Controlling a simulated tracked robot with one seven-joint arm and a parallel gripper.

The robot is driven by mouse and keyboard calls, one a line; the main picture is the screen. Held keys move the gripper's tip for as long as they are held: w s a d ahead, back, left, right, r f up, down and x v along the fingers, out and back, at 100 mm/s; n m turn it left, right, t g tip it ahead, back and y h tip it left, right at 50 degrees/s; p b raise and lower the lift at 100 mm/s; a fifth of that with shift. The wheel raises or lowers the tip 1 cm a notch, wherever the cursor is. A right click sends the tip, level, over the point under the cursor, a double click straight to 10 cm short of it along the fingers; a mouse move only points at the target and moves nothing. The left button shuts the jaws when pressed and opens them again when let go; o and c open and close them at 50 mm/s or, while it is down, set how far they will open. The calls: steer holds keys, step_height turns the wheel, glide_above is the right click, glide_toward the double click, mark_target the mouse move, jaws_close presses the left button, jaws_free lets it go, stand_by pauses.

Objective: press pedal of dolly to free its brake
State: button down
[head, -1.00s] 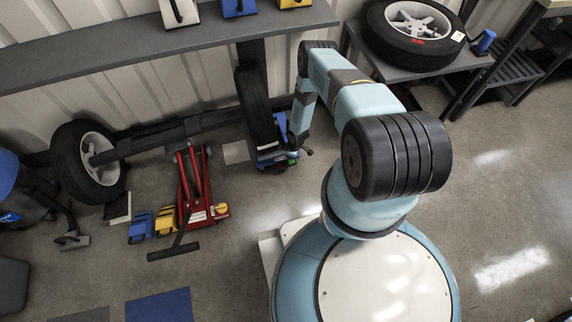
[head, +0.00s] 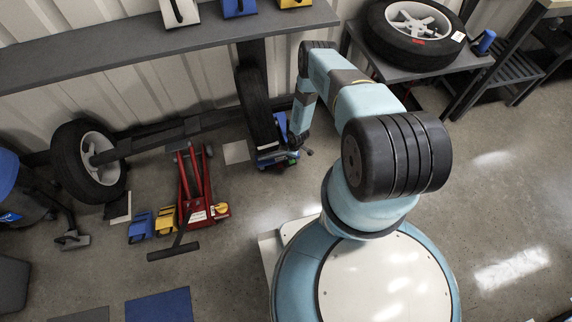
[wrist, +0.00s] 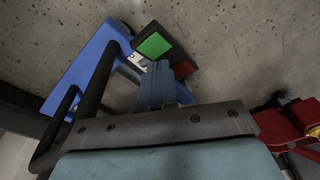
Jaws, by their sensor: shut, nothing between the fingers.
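The blue dolly (head: 277,156) stands on the floor under the upright tyre, partly hidden by my arm in the head view. In the wrist view its blue frame (wrist: 88,68) and black roller bars show at left. Its pedal has a green pad (wrist: 154,45) and a red pad (wrist: 184,69) on a dark lever. My gripper (wrist: 161,75) is shut and empty, with its fingertips just below the green pad and left of the red one in the picture. I cannot tell whether they touch the pedal. In the head view my gripper is mostly hidden at the dolly.
A red floor jack (head: 194,187) stands left of the dolly, with yellow (head: 167,221) and blue (head: 141,227) chocks beside it. An axle with a wheel (head: 88,161) runs behind. A bench (head: 150,52) overhangs the back. The floor in front of the dolly is clear.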

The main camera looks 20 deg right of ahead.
mark_target(291, 162)
steer(key=shift+f, duration=1.8)
stand_by(1.1)
steer(key=shift+r, duration=3.55)
